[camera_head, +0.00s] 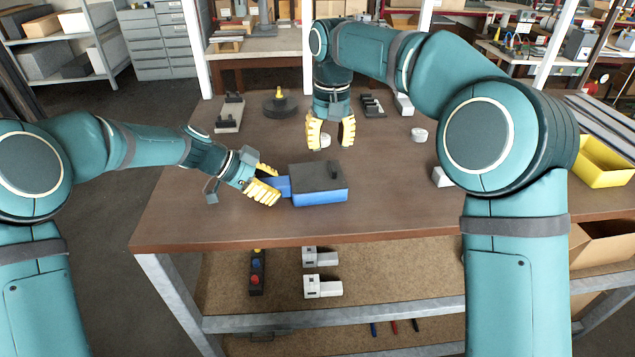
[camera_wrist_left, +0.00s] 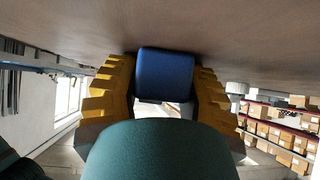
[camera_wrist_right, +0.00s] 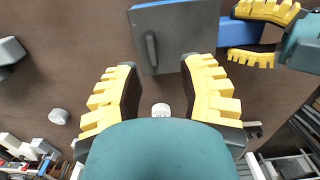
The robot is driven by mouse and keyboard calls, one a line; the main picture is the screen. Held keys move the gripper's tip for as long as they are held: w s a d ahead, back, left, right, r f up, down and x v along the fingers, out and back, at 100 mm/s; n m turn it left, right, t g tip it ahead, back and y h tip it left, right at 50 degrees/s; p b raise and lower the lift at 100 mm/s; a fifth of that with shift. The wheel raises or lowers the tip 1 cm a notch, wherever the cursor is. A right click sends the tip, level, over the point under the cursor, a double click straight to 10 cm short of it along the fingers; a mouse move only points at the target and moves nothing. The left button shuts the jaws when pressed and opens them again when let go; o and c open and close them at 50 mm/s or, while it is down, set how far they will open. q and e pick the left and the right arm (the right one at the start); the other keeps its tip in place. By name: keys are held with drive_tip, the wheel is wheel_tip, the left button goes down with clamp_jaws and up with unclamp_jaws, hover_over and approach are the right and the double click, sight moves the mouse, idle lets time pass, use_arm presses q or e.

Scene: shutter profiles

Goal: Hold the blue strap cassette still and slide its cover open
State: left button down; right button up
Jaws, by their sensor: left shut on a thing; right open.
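The blue strap cassette (camera_head: 319,198) lies on the brown table with its dark grey cover (camera_head: 308,177) over the top. The cover has a raised dark grip bar (camera_head: 334,170) toward its right end; the bar also shows in the right wrist view (camera_wrist_right: 152,48). My left gripper (camera_head: 272,187) is shut on the cassette's narrow blue end (camera_head: 284,186), which fills the space between its fingers in the left wrist view (camera_wrist_left: 165,75). My right gripper (camera_head: 330,143) is open and empty, pointing down behind the cassette, apart from the grip bar.
A white round piece (camera_head: 325,141) shows between my right fingers, and another (camera_head: 418,134) stands to the right. A dark round base with a yellow top (camera_head: 280,104) and a grey fixture (camera_head: 230,113) stand at the back. A yellow bin (camera_head: 603,163) is at right. The front table is clear.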

sight(334, 166)
drive_tip(key=shift+w+d+r, duration=0.3)
drive_tip(key=shift+w+d, duration=0.05)
drive_tip(key=shift+d, duration=0.15)
use_arm(q)
drive_tip(key=shift+f, duration=0.1)
use_arm(e)
drive_tip(key=shift+f, duration=3.9)
clamp_jaws()
drive_tip(key=shift+d, duration=0.1)
use_arm(q)
drive_tip(key=shift+a, duration=0.1)
use_arm(e)
drive_tip(key=shift+w+d, duration=0.15)
drive_tip(key=shift+d, duration=1.85)
